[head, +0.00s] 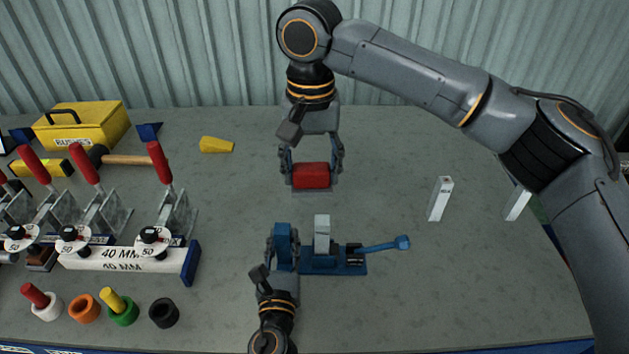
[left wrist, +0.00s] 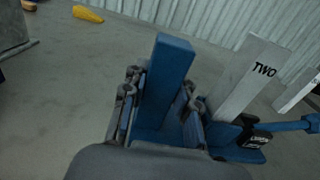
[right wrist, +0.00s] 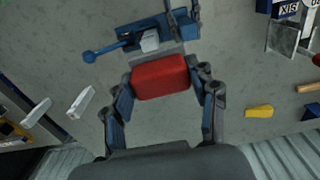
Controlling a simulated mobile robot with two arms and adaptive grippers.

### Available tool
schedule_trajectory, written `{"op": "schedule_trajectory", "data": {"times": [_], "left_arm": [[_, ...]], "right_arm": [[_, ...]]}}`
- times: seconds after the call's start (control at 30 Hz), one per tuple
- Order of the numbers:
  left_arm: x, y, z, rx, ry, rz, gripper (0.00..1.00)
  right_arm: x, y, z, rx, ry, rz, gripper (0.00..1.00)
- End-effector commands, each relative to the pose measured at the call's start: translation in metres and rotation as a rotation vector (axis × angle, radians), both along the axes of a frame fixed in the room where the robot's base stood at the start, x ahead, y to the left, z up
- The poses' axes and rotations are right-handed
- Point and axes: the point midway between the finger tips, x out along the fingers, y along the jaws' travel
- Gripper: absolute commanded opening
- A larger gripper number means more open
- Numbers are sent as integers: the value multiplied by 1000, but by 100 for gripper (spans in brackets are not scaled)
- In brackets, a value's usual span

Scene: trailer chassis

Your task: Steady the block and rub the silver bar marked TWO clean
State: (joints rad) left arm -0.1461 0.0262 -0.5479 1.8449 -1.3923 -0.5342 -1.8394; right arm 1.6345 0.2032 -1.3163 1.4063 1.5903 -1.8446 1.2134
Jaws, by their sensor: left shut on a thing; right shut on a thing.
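The silver bar marked TWO (left wrist: 247,78) stands upright in a blue block (head: 318,268) with a lever on its right; the bar also shows in the head view (head: 322,236). My left gripper (head: 284,245) is shut on the block's upright blue post (left wrist: 168,75), just left of the bar. My right gripper (head: 312,178) is shut on a red pad (right wrist: 160,77) with a grey underside. It holds the pad behind the bar and apart from it. The bar's far face is hidden in the head view.
Red-handled clamps (head: 160,165) and a long white bar (head: 120,260) fill the left, with coloured rings (head: 84,308) in front. A yellow wedge (head: 216,145) lies behind. The table between block and right bars is mostly clear beyond the blue lever (head: 385,245).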

Motion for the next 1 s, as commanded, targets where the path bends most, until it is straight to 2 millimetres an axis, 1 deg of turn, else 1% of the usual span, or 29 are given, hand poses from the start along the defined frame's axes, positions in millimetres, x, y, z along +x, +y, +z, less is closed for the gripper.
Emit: {"op": "schedule_trajectory", "data": {"times": [0.03, 0.07, 0.1, 0.17, 0.2, 0.23, 0.27, 0.6, 1.0], "left_arm": [[0, 0, 0, 0, 0, 0, 0], [0, 0, 0, 0, 0, 0, 31], [0, 0, 0, 0, 0, 0, 39], [0, 0, 0, 0, 0, 0, 51], [0, 0, 0, 0, 0, 0, 59], [0, 0, 0, 0, 0, 0, 65], [0, 0, 0, 0, 0, 0, 68], [-3, 0, 0, 0, 1, 0, 68], [-42, 1, -1, 1, 2, -1, 68]], "right_arm": [[0, 0, 0, 0, 0, 0, 16], [0, 0, 0, 0, 0, 0, 16], [0, 0, 0, 0, 0, 0, 16], [0, 0, 0, 0, 0, 0, 16], [0, 0, 0, 0, 0, 0, 16], [0, 0, 0, 0, 0, 0, 16], [0, 0, 0, 0, 0, 0, 16], [0, 0, 0, 0, 0, -1, 16], [0, 0, -2, 0, 0, -1, 16]]}}
